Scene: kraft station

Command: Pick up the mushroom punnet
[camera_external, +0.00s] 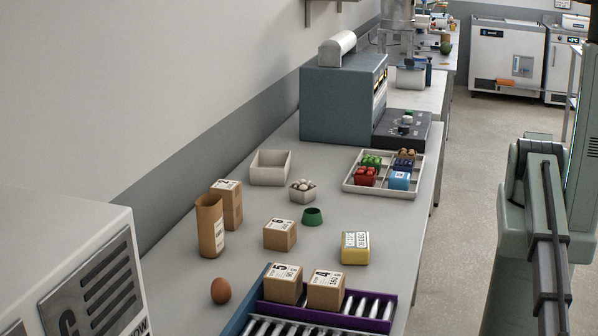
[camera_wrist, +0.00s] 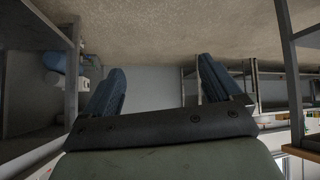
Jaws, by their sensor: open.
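The mushroom punnet (camera_external: 302,192) is a small grey tub with several whitish mushrooms in it. It stands upright on the bench in the external view, between a white empty tray and a green cup. My gripper (camera_wrist: 160,88) shows in the wrist view with its two dark blue fingers wide apart and nothing between them. It points at the room's floor and walls, away from the bench top. In the external view only part of my arm shows at the right edge, apart from the bench; my gripper's fingers are not seen there. The punnet is not recognisable in the wrist view.
The green cup (camera_external: 312,216) stands just in front of the punnet, the white tray (camera_external: 270,168) behind left. Boxes (camera_external: 280,235), a yellow block (camera_external: 355,248), an egg (camera_external: 221,290) and a roller rack (camera_external: 389,312) lie nearer. A divided tray (camera_external: 419,188) stands right.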

